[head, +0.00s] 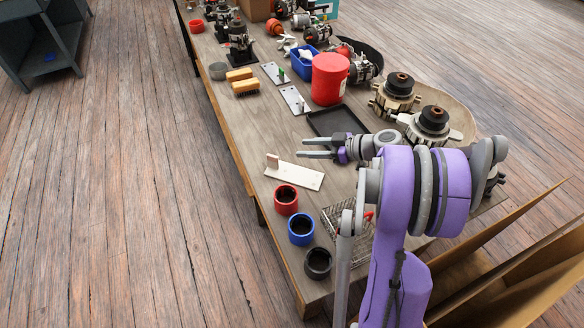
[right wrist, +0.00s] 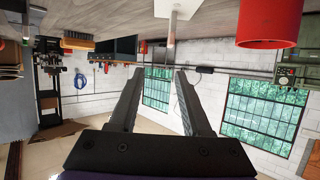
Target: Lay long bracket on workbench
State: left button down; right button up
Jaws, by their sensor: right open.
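The long bracket (head: 297,176) is a pale flat plate with a short upright tab at its left end. In the head view it lies on the workbench (head: 240,140) near the left edge, behind the red ring. My right gripper (head: 303,147) is open and empty, just beyond the bracket and apart from it, with its fingers pointing left. In the right wrist view the open fingers (right wrist: 158,74) have nothing between them. That view is upside down, with the bench top along its upper edge. My left gripper is not in view.
A red ring (head: 286,199), a blue ring (head: 301,229) and a black ring (head: 317,263) stand at the near left edge, beside a wire basket (head: 345,232). A black tray (head: 337,121) and a red canister (head: 329,79) lie beyond my gripper. Alternator parts (head: 432,122) fill the right side.

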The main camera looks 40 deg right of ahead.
aim_at(278, 160)
jog(key=f, duration=0.1)
jog(key=s+f+b, duration=0.1)
jog(key=a+f+b, duration=0.1)
jog(key=shift+s+f, duration=0.1)
jog(key=shift+s, duration=0.3)
jog(key=shift+a+f, duration=0.1)
jog(key=shift+a, duration=0.2)
jog(key=x, duration=0.5)
jog(key=shift+w+d, duration=0.1)
jog(key=shift+d, duration=0.2)
jog(key=shift+x, duration=3)
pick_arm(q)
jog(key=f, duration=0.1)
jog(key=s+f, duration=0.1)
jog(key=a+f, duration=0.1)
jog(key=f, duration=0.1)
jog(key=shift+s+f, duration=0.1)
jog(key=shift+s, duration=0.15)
pick_arm(e)
jog(key=shift+a, duration=0.1)
grip_shut()
